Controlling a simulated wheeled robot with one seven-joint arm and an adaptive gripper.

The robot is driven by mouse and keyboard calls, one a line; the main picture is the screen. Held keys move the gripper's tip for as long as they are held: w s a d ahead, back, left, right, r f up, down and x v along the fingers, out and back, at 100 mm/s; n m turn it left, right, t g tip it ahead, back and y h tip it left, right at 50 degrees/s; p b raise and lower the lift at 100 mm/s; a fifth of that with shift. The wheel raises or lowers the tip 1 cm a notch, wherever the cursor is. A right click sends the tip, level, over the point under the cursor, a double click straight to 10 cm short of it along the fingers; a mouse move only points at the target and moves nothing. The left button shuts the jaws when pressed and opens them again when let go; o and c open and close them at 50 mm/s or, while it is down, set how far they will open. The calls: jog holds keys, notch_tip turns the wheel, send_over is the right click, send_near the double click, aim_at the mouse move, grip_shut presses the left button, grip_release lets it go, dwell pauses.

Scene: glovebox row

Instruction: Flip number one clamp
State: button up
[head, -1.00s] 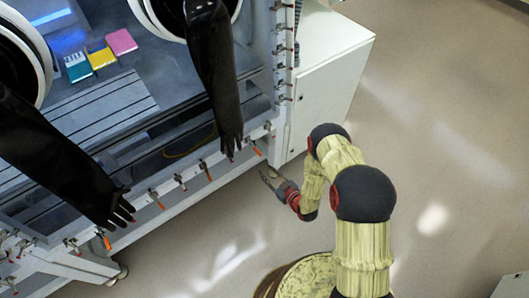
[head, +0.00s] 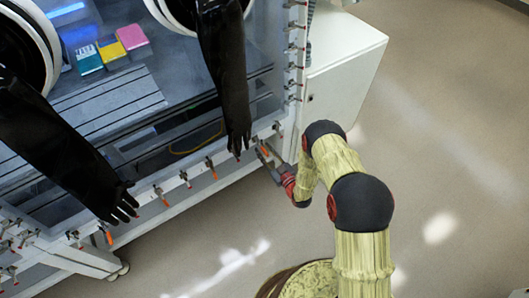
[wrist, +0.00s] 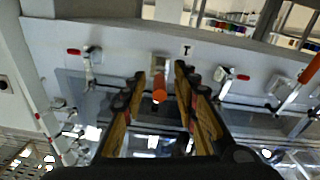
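A clamp with an orange-red handle (wrist: 159,95) sits between the two fingers of my gripper (wrist: 160,80) in the wrist view. The fingers are apart on either side of the handle, and no firm contact shows. A small white label with a dark mark (wrist: 187,49) is just above right of it; I cannot read the mark for certain. In the head view my gripper (head: 265,158) is at the glovebox's lower front edge, close to its right corner, by an orange handle (head: 264,151). The gripper partly hides the clamp there.
Other clamps with red tips sit left (wrist: 92,53) and right (wrist: 226,74) in the wrist view. More line the glovebox's front edge (head: 186,178). A black glove (head: 228,90) hangs close to my gripper. A white cabinet (head: 340,85) stands at right; the floor is open.

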jog(key=shift+c, duration=1.2)
grip_shut()
